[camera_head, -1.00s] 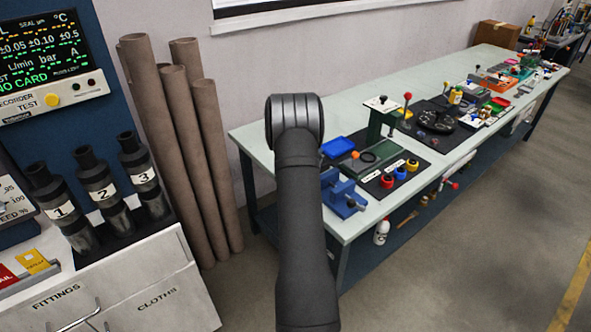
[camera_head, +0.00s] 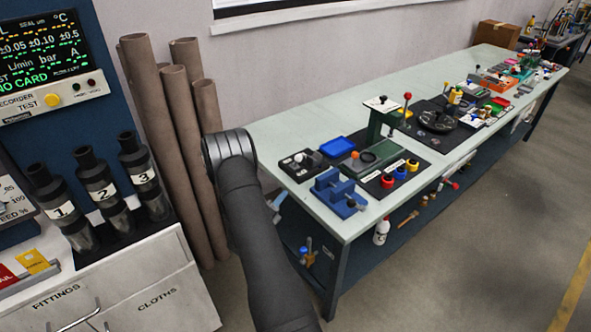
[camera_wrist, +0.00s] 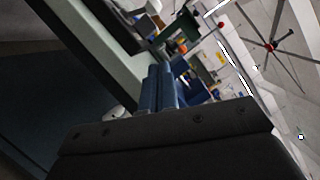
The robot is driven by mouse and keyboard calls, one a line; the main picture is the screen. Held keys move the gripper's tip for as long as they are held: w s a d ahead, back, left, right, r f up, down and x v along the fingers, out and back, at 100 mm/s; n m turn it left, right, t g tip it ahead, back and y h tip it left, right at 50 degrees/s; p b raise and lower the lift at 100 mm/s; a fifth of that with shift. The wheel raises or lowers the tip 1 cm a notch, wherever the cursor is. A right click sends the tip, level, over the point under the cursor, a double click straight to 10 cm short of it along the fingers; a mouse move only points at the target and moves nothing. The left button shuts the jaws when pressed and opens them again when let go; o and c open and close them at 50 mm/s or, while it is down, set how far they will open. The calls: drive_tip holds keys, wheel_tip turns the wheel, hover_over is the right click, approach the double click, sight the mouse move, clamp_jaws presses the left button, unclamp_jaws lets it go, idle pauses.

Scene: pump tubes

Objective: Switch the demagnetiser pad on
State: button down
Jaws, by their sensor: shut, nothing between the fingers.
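My gripper (camera_wrist: 160,72) shows in the wrist view as two blue fingers side by side, closed together with nothing held. In the head view my dark arm hides most of it, to the left of the bench's near end. A small dark box with knobs and a pale label (camera_head: 303,162) sits on the near-left end of the bench. It may be the demagnetiser pad, but I cannot read its label or see a switch state. My gripper is apart from it.
A blue vise-like block (camera_head: 338,194), a blue tray (camera_head: 337,147) and a green press (camera_head: 376,125) stand close by on the pale bench (camera_head: 290,125). Brown tubes (camera_head: 172,120) lean on the wall at left. A cabinet (camera_head: 140,285) stands front left.

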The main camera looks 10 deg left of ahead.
sight(297, 162)
drive_tip(key=shift+w, duration=0.1)
drive_tip(key=x, duration=1)
drive_tip(key=shift+w+d, duration=0.1)
drive_tip(key=shift+d, duration=0.05)
drive_tip(key=w, duration=0.1)
drive_tip(key=w+a+r, duration=0.1)
drive_tip(key=shift+w+a+r, duration=0.15)
drive_tip(key=shift+w, duration=0.2)
drive_tip(key=shift+w+a+r, duration=0.1)
drive_tip(key=shift+w+r, duration=0.05)
drive_tip(key=shift+w, duration=0.1)
